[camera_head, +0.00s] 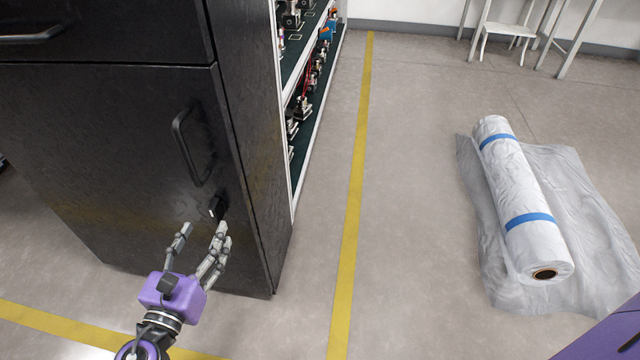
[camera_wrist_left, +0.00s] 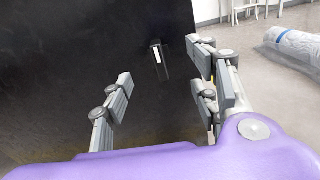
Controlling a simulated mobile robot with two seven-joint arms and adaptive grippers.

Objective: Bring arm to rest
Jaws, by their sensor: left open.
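My left gripper (camera_head: 201,240) is open and empty in front of the lower door of a black cabinet (camera_head: 95,150) at the left of the head view. Its fingers point at the door just below a small black knob or key (camera_head: 217,208) with a light mark. In the left wrist view the fingers (camera_wrist_left: 160,95) stand spread apart, and the small black part (camera_wrist_left: 160,60) on the dark door shows between and beyond them. I see no contact between fingers and knob. My right gripper is not in view; a purple part at the lower right edge appears to be mine.
A door handle (camera_head: 190,147) sits above the knob. Shelves (camera_head: 313,90) with small devices stand right of the cabinet. A yellow line (camera_head: 356,190) crosses the floor. A wrapped roll (camera_head: 522,200) with blue bands lies on plastic sheeting at right. The floor between is clear.

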